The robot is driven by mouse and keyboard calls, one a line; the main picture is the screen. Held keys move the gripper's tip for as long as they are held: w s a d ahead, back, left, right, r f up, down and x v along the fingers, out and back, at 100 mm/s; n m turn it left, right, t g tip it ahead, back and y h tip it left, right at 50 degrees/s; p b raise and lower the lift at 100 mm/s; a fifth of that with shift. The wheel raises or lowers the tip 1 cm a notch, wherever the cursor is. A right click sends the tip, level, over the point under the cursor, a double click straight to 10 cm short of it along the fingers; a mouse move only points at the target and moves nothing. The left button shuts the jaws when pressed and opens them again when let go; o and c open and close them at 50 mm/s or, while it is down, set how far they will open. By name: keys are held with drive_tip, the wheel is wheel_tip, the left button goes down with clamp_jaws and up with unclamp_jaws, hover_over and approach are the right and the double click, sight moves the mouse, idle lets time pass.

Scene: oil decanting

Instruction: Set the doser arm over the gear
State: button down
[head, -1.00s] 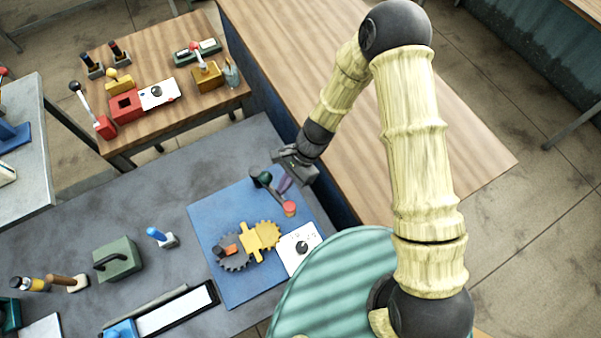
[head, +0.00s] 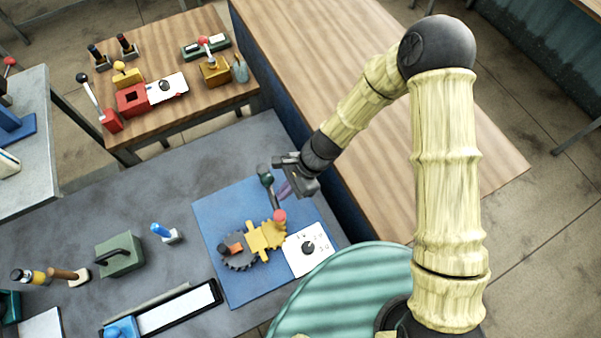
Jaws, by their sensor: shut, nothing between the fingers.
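The doser has a dark green post (head: 264,172) at the back of the blue mat. Its grey doser arm (head: 273,195) runs toward the front and ends in a red tip (head: 280,216). In the picture the red tip overlaps the upper right edge of the yellow gear (head: 266,237); I cannot tell its height above it. A dark grey gear (head: 238,251) meshes at the left. My gripper (head: 286,190) is shut and empty, just right of the doser arm; whether it touches the arm is unclear.
The blue mat (head: 225,285) also bears a white dial card (head: 310,255) at the right. A green block with a handle (head: 119,255) and a blue-topped peg (head: 163,232) stand left of the mat. A wooden counter (head: 300,60) rises behind my gripper.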

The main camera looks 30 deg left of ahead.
drive_tip(key=shift+s, duration=0.15)
drive_tip(key=shift+r, duration=0.15)
idle(0.5)
drive_tip(key=b+v, duration=0.3)
drive_tip(key=v, duration=1.4)
drive_tip(key=shift+w, duration=0.25)
drive_tip(key=shift+w, duration=0.1)
drive_tip(key=w+d+r+n+t+h, duration=0.15)
drive_tip(key=w+d+t, duration=0.35)
drive_tip(key=d, duration=1.1)
drive_tip(key=d+r+n+t+h, duration=0.1)
drive_tip(key=d+r+n, duration=0.1)
drive_tip(key=d, duration=0.6)
drive_tip(key=d+r+n+t+h, duration=0.1)
drive_tip(key=d+n+t, duration=0.1)
drive_tip(key=d, duration=0.7)
drive_tip(key=shift+d+r, duration=0.25)
drive_tip(key=shift+r, duration=0.15)
drive_tip(key=shift+w+a+n, duration=0.1)
drive_tip(key=shift+n, duration=0.15)
